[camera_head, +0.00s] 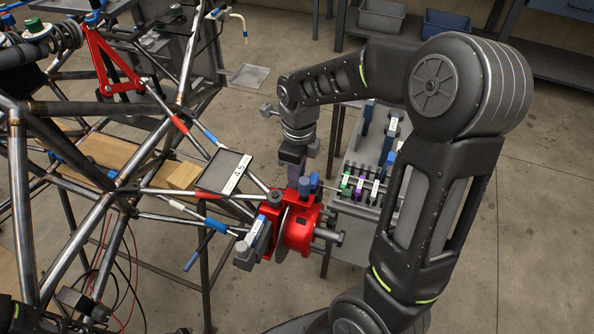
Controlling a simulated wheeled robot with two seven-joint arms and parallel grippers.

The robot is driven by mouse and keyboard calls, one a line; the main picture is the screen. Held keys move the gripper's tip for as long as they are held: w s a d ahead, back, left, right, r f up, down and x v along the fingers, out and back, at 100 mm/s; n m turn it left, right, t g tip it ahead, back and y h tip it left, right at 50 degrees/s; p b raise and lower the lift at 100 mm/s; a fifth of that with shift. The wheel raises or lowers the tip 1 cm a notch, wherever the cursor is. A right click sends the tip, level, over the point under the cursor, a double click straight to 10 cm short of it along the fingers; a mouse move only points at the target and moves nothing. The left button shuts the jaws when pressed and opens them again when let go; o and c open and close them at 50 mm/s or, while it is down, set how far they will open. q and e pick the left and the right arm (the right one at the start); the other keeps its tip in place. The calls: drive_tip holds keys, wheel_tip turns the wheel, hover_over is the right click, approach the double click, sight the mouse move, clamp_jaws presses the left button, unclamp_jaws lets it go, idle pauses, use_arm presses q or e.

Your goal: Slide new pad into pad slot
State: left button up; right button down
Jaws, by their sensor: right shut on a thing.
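My right gripper (293,166) points down just above a red brake caliper (298,232). It is shut on a small purplish block, which I take to be the new pad (294,173); the fingers and wrist hide much of it. The pad's lower end is close to the caliper's top, and I cannot tell whether it is inside the pad slot. The slot itself is not clearly visible. A grey disc (282,238) stands upright within the caliper. Blue parts (305,186) show on the caliper's top, beside the pad. My left gripper is not in view.
A tube chassis (20,190) fills the left, with a small dark tray (224,172) beside the caliper. Bins (382,16) sit on a far shelf. Open floor lies at right.

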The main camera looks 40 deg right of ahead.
drive_tip(key=shift+f, duration=0.3)
idle(0.7)
idle(1.2)
drive_tip(key=shift+f, duration=0.1)
idle(0.4)
drive_tip(key=shift+f+b, duration=0.55)
drive_tip(key=shift+f, duration=0.15)
drive_tip(key=shift+r, duration=0.1)
drive_tip(key=shift+r, duration=0.1)
drive_tip(key=shift+r+p, duration=0.95)
drive_tip(key=shift+p, duration=0.05)
drive_tip(key=c, duration=0.9)
unclamp_jaws()
drive_tip(key=shift+c, duration=0.2)
